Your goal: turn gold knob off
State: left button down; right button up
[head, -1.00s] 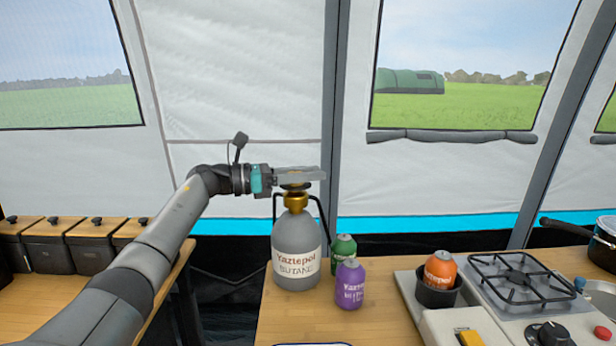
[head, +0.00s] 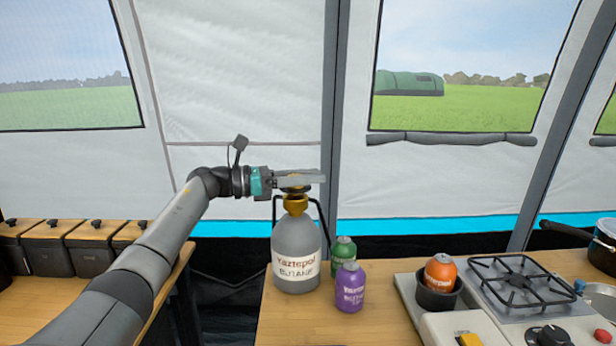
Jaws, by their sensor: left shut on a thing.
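A grey butane bottle (head: 296,246) labelled Yaztepol stands upright on the wooden counter. Its gold knob (head: 295,186) sits at the top, above a gold collar (head: 296,203), with dark handles at both sides. My left gripper (head: 300,178) reaches in from the left, level, at the knob's height. Its fingers are shut on the gold knob and hide most of it; only a little gold shows around them. My right gripper is not in view.
Green (head: 343,250) and purple (head: 349,286) canisters stand close right of the bottle. An orange canister (head: 440,272) sits in a dark cup beside the gas stove (head: 521,283). Lidded boxes (head: 92,248) line the left table. A gap separates table and counter.

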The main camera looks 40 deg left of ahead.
pick_arm(q)
jog(key=shift+d+f, duration=0.2)
jog(key=shift+f, duration=0.4)
jog(key=c, duration=0.6)
grip_release()
jog(key=shift+w, duration=0.2)
jog(key=shift+c, duration=0.2)
jog(key=shift+o, duration=1)
jog(key=shift+a+r, duration=0.1)
jog(key=shift+r, duration=0.2)
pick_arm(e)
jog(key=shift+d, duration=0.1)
pick_arm(q)
jog(key=shift+s, duration=0.15)
jog(key=v, duration=1.5)
jog(key=shift+p, duration=0.3)
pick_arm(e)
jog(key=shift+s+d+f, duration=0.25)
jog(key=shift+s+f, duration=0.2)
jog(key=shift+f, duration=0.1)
